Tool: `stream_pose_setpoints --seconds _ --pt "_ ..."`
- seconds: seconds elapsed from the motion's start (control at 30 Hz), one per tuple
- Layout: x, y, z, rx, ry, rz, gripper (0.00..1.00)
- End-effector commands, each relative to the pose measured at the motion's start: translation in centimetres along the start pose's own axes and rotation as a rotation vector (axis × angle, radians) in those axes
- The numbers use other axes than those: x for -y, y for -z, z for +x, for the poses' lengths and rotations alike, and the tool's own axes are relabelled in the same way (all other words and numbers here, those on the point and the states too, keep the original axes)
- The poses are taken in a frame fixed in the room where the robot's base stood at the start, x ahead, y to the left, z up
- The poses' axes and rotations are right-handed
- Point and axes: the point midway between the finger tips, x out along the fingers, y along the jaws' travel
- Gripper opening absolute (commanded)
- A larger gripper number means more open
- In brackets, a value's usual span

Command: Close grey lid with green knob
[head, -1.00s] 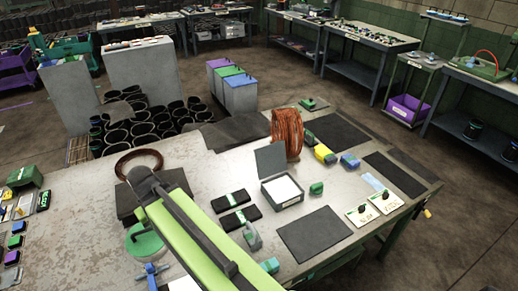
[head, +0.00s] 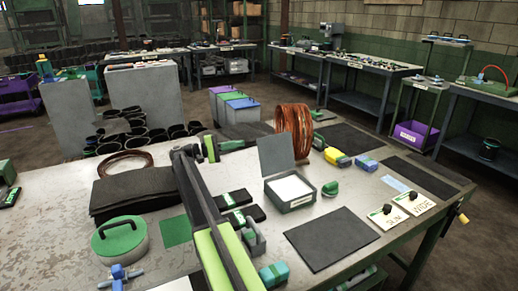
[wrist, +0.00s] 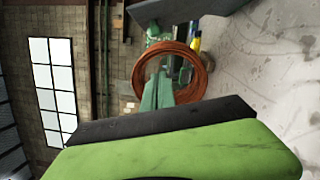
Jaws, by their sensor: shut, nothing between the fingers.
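A small grey box (head: 291,200) stands on the workbench, with white contents showing inside. Its flat grey lid (head: 276,154) stands upright at the back edge, open. No green knob shows on the lid's visible face; its back is hidden. A green knob-like piece (head: 330,189) sits on the bench just right of the box. In the head view my gripper (head: 248,143) is shut and empty, left of the lid near its top edge, with a small gap in the picture.
A copper wire coil (head: 294,131) stands behind the lid, also in the wrist view (wrist: 141,80). Black green-labelled packs (head: 233,199) lie left of the box. A dark mat (head: 330,238) lies in front. A round green-lidded pot (head: 120,240) stands at the left.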

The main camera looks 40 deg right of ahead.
Motion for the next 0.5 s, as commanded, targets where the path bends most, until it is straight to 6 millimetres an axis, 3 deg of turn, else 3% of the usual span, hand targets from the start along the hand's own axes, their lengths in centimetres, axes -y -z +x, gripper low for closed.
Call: stream_pose_setpoints --seconds 0.5 --pt "0.0 -0.2 10.2 0.002 0.003 0.001 0.00"
